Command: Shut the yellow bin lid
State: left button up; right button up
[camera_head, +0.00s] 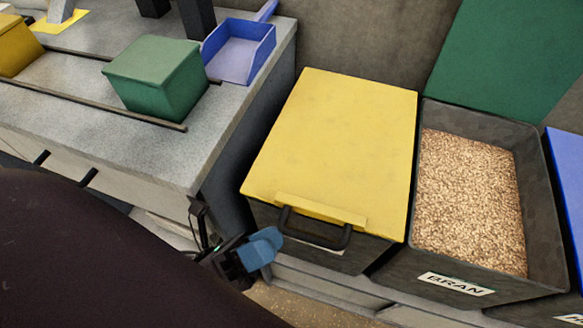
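The yellow bin lid (335,140) lies flat over the top of its dark grey bin (345,258), covering the opening. A yellow strip and a dark handle (315,236) are at the lid's front edge. My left gripper (262,248) is in front of the bin, just left of and below the handle. Its blue fingertips show from the side, and no gap between them can be made out. I see nothing held in it. My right gripper is not in view.
An open bin of grain labelled BRAN (470,200) stands to the right, its green lid (505,60) raised behind. A blue lid (568,180) is at the right edge. A counter at left holds a green box (155,78) and a blue scoop (240,52).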

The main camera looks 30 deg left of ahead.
pick_arm(q)
jog(key=v, duration=0.4)
jog(key=shift+s+a+f, duration=0.1)
jog(key=shift+s+a, duration=0.1)
jog(key=shift+s, duration=0.05)
dwell(0.4)
